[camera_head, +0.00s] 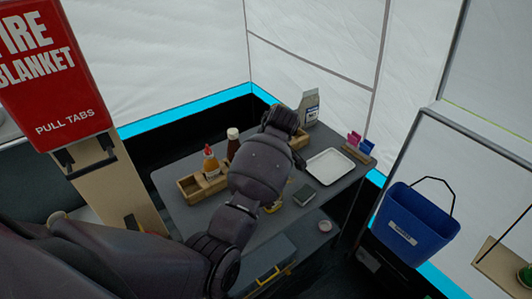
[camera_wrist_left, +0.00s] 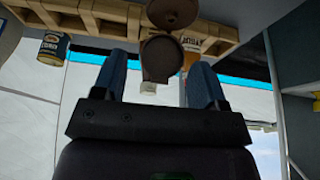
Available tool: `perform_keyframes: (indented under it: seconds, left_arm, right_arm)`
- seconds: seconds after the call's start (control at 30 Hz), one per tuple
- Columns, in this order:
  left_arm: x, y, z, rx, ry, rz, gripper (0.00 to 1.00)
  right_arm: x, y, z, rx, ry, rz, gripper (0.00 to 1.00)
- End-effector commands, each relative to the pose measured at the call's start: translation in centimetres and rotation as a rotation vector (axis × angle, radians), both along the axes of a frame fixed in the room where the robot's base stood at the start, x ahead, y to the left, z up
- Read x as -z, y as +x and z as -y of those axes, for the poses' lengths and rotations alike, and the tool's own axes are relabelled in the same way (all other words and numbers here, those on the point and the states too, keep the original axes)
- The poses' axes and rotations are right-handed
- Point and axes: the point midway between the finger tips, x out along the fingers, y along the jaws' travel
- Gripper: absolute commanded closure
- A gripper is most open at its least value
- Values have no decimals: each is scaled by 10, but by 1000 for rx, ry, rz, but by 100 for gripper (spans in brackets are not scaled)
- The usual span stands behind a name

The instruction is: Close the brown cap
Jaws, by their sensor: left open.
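In the left wrist view, which looks upside down, a brown cap (camera_wrist_left: 160,56) shows as two round parts. Its lid (camera_wrist_left: 172,12) stands swung open at the top edge of the picture. My left gripper (camera_wrist_left: 158,72) is open, with one blue-grey finger on either side of the cap's lower part. Whether a finger touches the cap I cannot tell. In the head view my left arm reaches over the table and hides the cap and the gripper's fingers. My right gripper is in neither view.
The grey table (camera_head: 258,235) holds a wooden rack (camera_head: 190,190), a red-tipped bottle (camera_head: 210,160), a dark bottle with a pale top (camera_head: 233,134), a white tray (camera_head: 330,166) and a carton (camera_head: 310,107). A blue bucket (camera_head: 412,225) is at the right.

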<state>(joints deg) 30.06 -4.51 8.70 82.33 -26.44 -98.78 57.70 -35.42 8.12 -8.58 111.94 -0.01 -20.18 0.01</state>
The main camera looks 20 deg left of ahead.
Motion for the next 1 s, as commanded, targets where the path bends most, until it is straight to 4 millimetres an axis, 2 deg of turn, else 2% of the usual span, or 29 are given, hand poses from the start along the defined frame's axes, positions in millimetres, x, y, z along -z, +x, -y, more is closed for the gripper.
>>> perform_keyframes:
  seconds: [0.23, 0.53, 0.77, 1.0]
  left_arm:
    - [0, 0, 0, 0, 0, 0, 36]
    - [0, 0, 0, 0, 0, 0, 82]
    - [0, 0, 1, 1, 18, 10, 83]
    - [-1, -3, 5, 2, 119, 62, 83]
  right_arm:
    - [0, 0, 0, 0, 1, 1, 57]
    - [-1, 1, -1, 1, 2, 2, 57]
    - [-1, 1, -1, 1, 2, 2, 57]
    - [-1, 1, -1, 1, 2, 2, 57]
